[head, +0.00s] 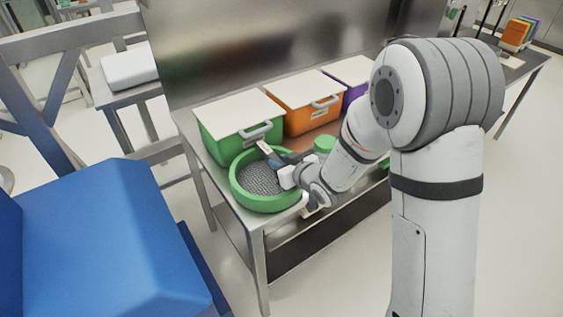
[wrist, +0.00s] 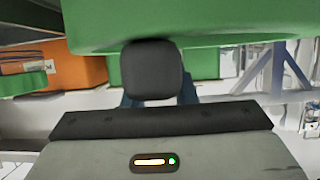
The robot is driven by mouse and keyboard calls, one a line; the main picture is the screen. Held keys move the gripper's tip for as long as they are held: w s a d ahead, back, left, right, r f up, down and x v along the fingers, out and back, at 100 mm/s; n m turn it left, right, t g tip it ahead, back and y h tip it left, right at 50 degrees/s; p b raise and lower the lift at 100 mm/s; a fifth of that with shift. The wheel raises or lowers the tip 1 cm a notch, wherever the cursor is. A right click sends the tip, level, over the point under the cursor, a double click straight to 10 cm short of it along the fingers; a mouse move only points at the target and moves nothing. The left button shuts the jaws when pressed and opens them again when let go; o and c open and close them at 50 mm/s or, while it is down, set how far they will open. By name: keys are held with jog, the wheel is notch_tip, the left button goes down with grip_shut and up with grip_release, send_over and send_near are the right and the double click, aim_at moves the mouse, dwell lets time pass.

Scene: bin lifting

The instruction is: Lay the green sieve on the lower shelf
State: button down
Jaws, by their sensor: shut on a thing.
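The green sieve (head: 240,187) is a round green ring with a grey mesh, in the head view at the front left of the steel table's top. My gripper (head: 273,163) is shut on its right rim. In the wrist view the sieve's green wall (wrist: 200,22) fills the top, with a dark finger pad of my gripper (wrist: 152,70) against it. Whether the sieve touches the table top is hard to tell. The lower shelf (head: 318,232) shows below the table top, partly hidden by my arm.
A green bin (head: 225,150), an orange bin (head: 297,120) and a purple bin (head: 347,97), all with pale lids, stand in a row behind the sieve. A smaller green round thing (head: 325,143) is beside my wrist. A blue block-shaped thing (head: 110,235) fills the left foreground.

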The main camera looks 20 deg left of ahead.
jog(key=shift+f, duration=0.2)
jog(key=c, duration=1.2)
grip_release()
jog(key=shift+o, duration=0.2)
jog(key=shift+r, duration=0.2)
